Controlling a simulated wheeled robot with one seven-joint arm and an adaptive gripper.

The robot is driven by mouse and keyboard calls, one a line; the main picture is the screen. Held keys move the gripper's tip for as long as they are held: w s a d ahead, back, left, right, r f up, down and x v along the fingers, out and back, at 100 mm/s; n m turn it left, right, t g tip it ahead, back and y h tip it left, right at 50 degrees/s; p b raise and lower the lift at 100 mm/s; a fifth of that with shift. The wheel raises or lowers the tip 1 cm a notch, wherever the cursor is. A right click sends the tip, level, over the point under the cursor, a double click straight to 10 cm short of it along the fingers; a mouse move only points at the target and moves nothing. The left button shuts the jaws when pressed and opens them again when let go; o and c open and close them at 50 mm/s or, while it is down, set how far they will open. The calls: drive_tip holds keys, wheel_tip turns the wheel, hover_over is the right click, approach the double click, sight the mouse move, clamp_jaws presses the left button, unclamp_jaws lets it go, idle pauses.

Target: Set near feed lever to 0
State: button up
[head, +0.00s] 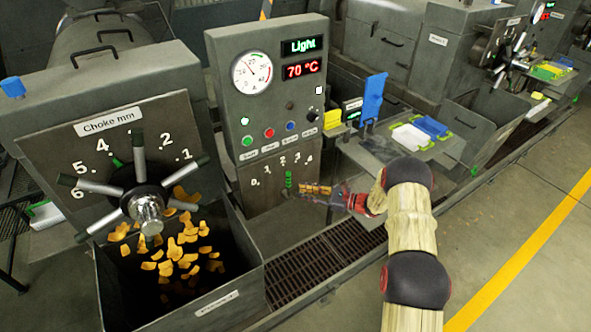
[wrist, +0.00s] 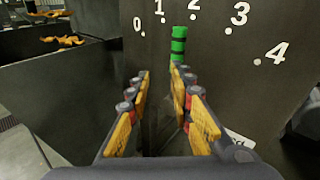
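The near feed lever has a green banded handle (head: 289,180) on the lower front of the grey control panel, below a scale marked 0 to 4. In the wrist view its handle (wrist: 179,45) stands upright, its top below the gap between the 1 and 2 marks; the exact setting is hard to tell. My gripper (head: 315,190) is beside the lever, to its right in the head view. In the wrist view my gripper (wrist: 158,78) is open with nothing between its orange-padded fingers. The handle is just beyond the right fingertip, which hides its lower part; contact cannot be told.
A bin (head: 180,290) of orange pieces stands left of the panel, under the choke wheel (head: 145,205). A floor grate (head: 310,265) lies below the lever. A side table (head: 385,150) with trays is to the right. Open floor lies farther right.

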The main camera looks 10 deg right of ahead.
sight(289, 176)
drive_tip(key=shift+m+t, duration=0.7)
drive_tip(key=shift+m, duration=0.1)
drive_tip(key=w+a+r, duration=0.1)
drive_tip(key=w, duration=0.1)
drive_tip(key=w+a+r, duration=0.1)
drive_tip(key=w+a, duration=0.1)
drive_tip(key=w+a+r, duration=0.1)
drive_tip(key=w+a, duration=0.1)
drive_tip(key=shift+w+r, duration=0.2)
drive_tip(key=shift+w, duration=0.2)
clamp_jaws()
